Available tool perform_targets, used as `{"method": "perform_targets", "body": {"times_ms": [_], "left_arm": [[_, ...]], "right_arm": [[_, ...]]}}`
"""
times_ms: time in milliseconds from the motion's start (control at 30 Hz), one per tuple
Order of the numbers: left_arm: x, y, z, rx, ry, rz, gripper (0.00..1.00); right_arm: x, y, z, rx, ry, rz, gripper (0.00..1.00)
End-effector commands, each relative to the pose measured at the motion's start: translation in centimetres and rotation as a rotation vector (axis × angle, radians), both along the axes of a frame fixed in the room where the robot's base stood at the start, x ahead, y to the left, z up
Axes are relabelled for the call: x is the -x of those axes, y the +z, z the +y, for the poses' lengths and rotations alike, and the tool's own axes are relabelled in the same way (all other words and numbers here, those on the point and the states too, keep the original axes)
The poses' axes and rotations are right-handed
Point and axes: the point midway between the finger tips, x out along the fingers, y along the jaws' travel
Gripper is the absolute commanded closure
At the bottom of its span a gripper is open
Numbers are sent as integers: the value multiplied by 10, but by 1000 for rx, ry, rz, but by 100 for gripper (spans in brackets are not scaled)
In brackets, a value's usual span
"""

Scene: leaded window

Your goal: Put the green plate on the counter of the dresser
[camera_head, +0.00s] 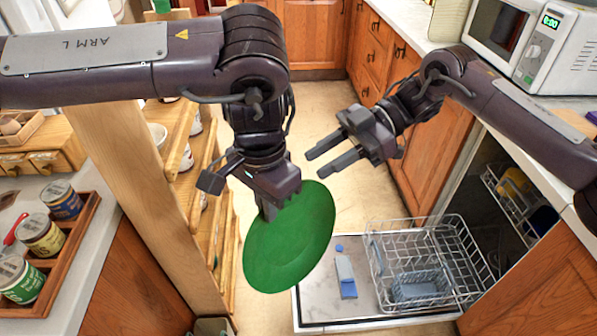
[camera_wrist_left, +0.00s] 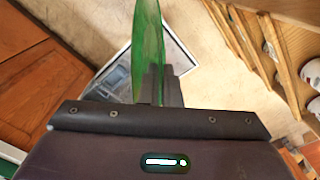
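The green plate (camera_head: 290,240) hangs tilted in the middle of the head view, above the floor and beside the open dishwasher door. My left gripper (camera_head: 268,208) is shut on the plate's upper left edge. In the left wrist view the plate (camera_wrist_left: 148,50) shows nearly edge-on between the fingers of my left gripper (camera_wrist_left: 160,85). My right gripper (camera_head: 332,158) is open and empty, to the upper right of the plate. The wooden shelving of the dresser (camera_head: 190,190) stands left of the plate, with cups on its shelves.
The open dishwasher door (camera_head: 325,295) with a wire rack (camera_head: 430,265) lies low at the right. A microwave (camera_head: 545,45) stands on the right counter. A wooden tray (camera_head: 75,235) of tins sits at the left. Floor (camera_head: 310,110) is clear between the cabinets.

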Motion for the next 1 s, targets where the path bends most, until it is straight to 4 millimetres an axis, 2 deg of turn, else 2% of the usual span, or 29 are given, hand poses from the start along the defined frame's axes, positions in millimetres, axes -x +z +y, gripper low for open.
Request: {"method": "perform_targets", "body": {"times_ms": [100,333,500,767,867,1000], "left_arm": [[0,1,0,1,0,-2,100],[0,1,0,1,0,-2,100],[0,1,0,1,0,-2,100],[0,1,0,1,0,-2,100],[0,1,0,1,0,-2,100],[0,1,-1,2,-1,-1,100]], "right_arm": [[10,-9,20,-2,3,1,66],[21,-21,47,-1,2,-1,66],[25,-25,55,-1,1,-3,66],[25,-25,56,-1,0,-2,66],[25,-25,56,-1,0,-3,75],[25,-25,56,-1,-2,-4,94]]}}
